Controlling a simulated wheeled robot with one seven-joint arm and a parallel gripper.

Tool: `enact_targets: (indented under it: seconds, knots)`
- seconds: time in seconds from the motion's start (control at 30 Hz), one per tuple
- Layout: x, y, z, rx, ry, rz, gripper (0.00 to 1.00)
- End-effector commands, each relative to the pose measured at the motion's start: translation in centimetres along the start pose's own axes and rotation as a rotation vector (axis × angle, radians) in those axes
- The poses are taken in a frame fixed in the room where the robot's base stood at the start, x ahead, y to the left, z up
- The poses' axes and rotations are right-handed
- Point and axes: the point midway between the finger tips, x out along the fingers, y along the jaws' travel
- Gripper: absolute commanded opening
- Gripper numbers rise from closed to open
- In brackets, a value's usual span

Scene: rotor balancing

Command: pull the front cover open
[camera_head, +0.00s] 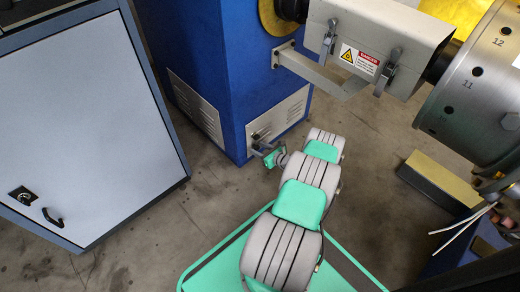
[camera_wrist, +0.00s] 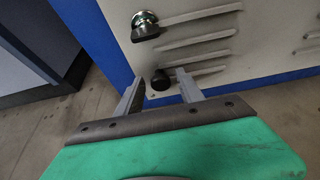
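The front cover is a light grey louvred panel (camera_head: 284,112) low on the blue machine pedestal; it looks shut. It also fills the upper right of the wrist view (camera_wrist: 225,52). A small black knob (camera_wrist: 160,80) sticks out near its lower left corner. A round lock with a black key or handle (camera_wrist: 146,27) sits above the knob. My gripper (camera_head: 265,147) is close to the cover's lower left. In the wrist view my gripper (camera_wrist: 158,78) is open, its two fingers on either side of the knob with visible gaps. Whether the knob lies fully between the fingertips is unclear.
A grey-white cabinet (camera_head: 85,125) with a lock and black handle stands at left. A second louvred panel (camera_head: 196,105) is on the pedestal's left face. A steel rotor (camera_head: 470,95) and a grey housing with a danger label (camera_head: 375,45) overhang at upper right. Floor between cabinet and pedestal is clear.

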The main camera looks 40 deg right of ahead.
Motion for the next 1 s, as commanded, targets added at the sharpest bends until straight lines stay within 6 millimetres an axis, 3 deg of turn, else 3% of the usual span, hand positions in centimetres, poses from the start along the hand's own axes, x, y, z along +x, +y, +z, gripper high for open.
enact_targets:
  seconds: [0.5, 1.0]
  knots:
    - [-0.07, -0.05, -0.06, 0.0, 0.001, -0.001, 0.01]
    - [-0.07, -0.03, -0.07, 0.0, 0.001, -0.001, 0.0]
